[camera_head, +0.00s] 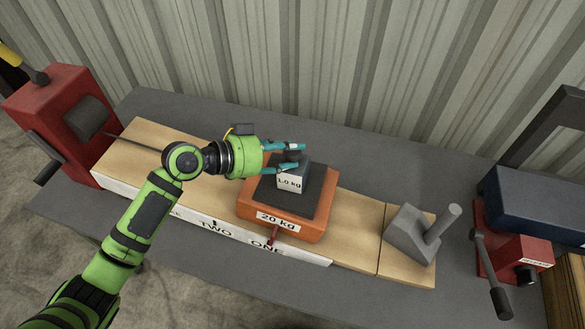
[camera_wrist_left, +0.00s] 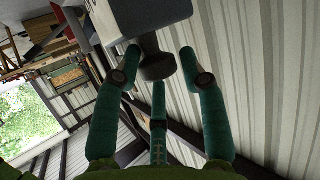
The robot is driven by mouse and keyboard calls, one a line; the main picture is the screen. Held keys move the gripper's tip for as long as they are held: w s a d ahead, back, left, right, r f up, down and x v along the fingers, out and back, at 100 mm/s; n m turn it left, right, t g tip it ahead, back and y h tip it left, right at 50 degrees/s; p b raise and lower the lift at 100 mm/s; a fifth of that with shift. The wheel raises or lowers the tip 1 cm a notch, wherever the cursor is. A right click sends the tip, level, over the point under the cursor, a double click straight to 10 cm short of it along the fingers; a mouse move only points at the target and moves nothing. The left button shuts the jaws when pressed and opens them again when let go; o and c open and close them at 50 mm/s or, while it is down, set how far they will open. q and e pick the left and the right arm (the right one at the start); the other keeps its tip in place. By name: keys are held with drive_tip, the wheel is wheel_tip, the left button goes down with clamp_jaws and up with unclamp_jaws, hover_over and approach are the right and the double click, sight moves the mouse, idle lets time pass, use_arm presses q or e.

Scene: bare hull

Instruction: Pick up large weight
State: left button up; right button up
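The large weight (camera_head: 292,180) is a light grey block marked 1.0 kg with a dark knob on top. It stands upright on the dark top of an orange scale (camera_head: 318,228) marked 20 kg. My left gripper (camera_head: 297,155) comes in from the left at knob height, with its green fingers on either side of the knob. In the left wrist view, the dark knob (camera_wrist_left: 157,66) lies between the three spread fingertips, with small gaps visible at the sides. The fingers look open. My right gripper is not in view.
The scale stands on a wooden board (camera_head: 130,150) with words on its front. A red machine (camera_head: 55,110) is at left. A grey wedge with a handle (camera_head: 410,232) and a red and blue vise (camera_head: 515,250) are at right. A corrugated wall (camera_head: 300,60) rises behind.

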use_arm(q)
clamp_jaws()
drive_tip(key=shift+w+d+r, duration=0.1)
drive_tip(key=shift+r, duration=0.25)
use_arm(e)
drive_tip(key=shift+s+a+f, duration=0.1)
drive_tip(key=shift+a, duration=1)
